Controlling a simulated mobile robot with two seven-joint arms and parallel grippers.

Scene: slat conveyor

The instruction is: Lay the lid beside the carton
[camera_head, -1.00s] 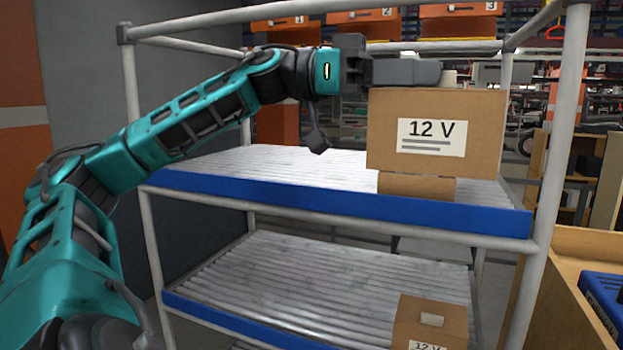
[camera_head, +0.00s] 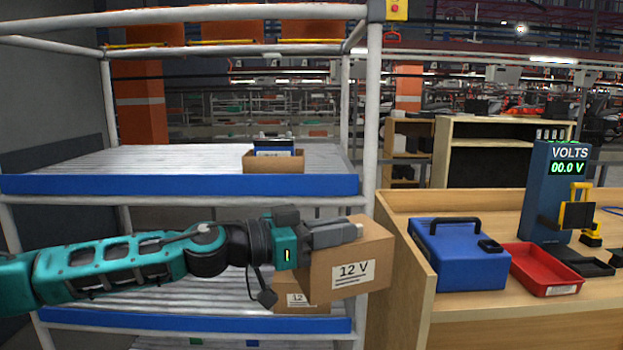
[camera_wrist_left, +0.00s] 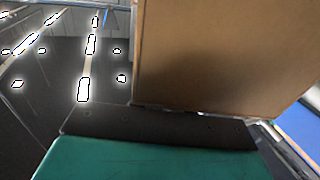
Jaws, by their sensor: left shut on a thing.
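The lid (camera_head: 350,270) is a brown cardboard cover with a white "12 V" label. My left gripper (camera_head: 335,234) is shut on it and holds it, slightly tilted, in front of the rack near its right post. In the left wrist view the brown lid (camera_wrist_left: 220,55) fills the upper right. The open carton (camera_head: 274,163) sits on the upper shelf, with a blue item with a dark top showing inside it. The gripper and lid are lower and nearer than the carton. The right gripper is not in view.
A wooden bench (camera_head: 450,310) on the right holds a blue case (camera_head: 455,258), a red tray (camera_head: 540,270) and a voltmeter stand (camera_head: 552,195). Another carton (camera_head: 295,302) stands on the lower shelf, partly behind the lid. The upper shelf (camera_head: 130,168) is clear left of the open carton.

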